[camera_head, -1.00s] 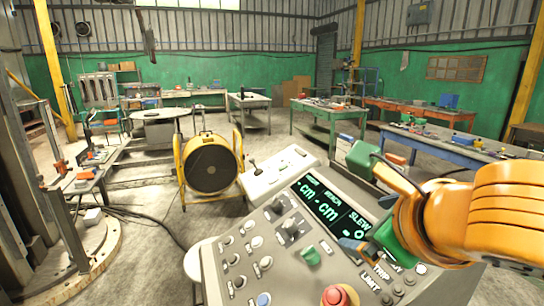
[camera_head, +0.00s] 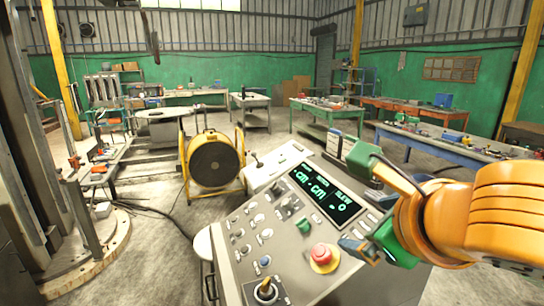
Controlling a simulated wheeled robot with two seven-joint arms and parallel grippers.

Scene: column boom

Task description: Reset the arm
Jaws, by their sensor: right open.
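The grey control console (camera_head: 330,250) stands in front of me, its sloped panel tilted toward me. Its dark display (camera_head: 325,193) shows green "-cm" readings and the word SLEW. The panel carries a green button (camera_head: 304,225), a red mushroom button (camera_head: 324,255) on a yellow base, a joystick (camera_head: 265,290) at the near edge, and several knobs and switches. My right gripper (camera_head: 364,205), green with an orange wrist, is open over the panel's right side. I see nothing between its fingers. It hides part of the panel's right edge. My left gripper is out of view.
A yellow-framed round fan or reel (camera_head: 213,161) stands behind the console on the left. A metal column on a round base (camera_head: 90,262) is at far left, with cables on the floor.

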